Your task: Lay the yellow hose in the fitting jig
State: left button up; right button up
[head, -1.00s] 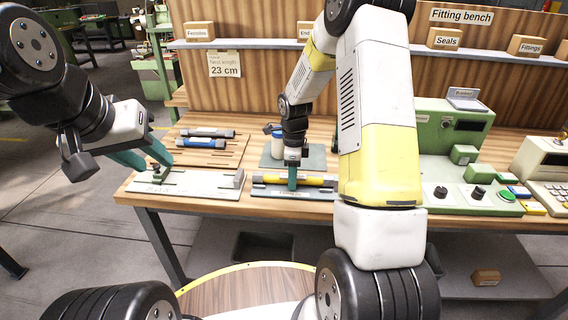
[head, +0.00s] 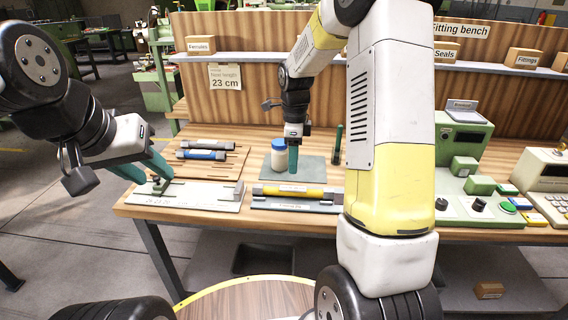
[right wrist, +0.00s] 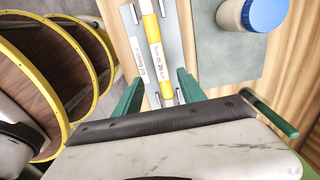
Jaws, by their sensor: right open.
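The yellow hose (head: 290,191), with dark ends, lies along the grey fitting jig (head: 300,205) at the bench's front edge. In the right wrist view the hose (right wrist: 154,45) carries a white label and lies along the jig plate (right wrist: 174,35) between its small metal holders. My right gripper (head: 293,160) is open and above the hose; its green fingers show apart in the right wrist view (right wrist: 160,92), with the hose's near part between them in the picture. My left gripper (head: 146,169) is open and empty over a pale plate at the left.
The pale plate (head: 215,196) with a green clamp lies left of the jig. Grey and blue hoses (head: 202,155) lie on a board behind it. A blue-lidded jar (head: 279,155) stands on a grey-green mat (head: 312,172). A green machine (head: 462,140) stands at right.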

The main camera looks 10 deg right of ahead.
jog(key=s+r+n+t+y, duration=0.1)
jog(key=s+r+n+t, duration=0.2)
jog(key=s+r+n, duration=1)
jog(key=s+a+r+n+t, duration=0.1)
jog(key=s+n, duration=0.3)
jog(key=s, duration=0.1)
jog(key=s+a+r+n+t+y, duration=0.1)
jog(key=s+r+n+t, duration=0.1)
jog(key=s+n, duration=0.2)
jog(key=shift+s+r+n, duration=0.3)
jog(key=shift+s+n, duration=0.1)
jog(key=shift+s, duration=0.75)
jog(key=shift+a, duration=0.1)
jog(key=shift+c, duration=0.5)
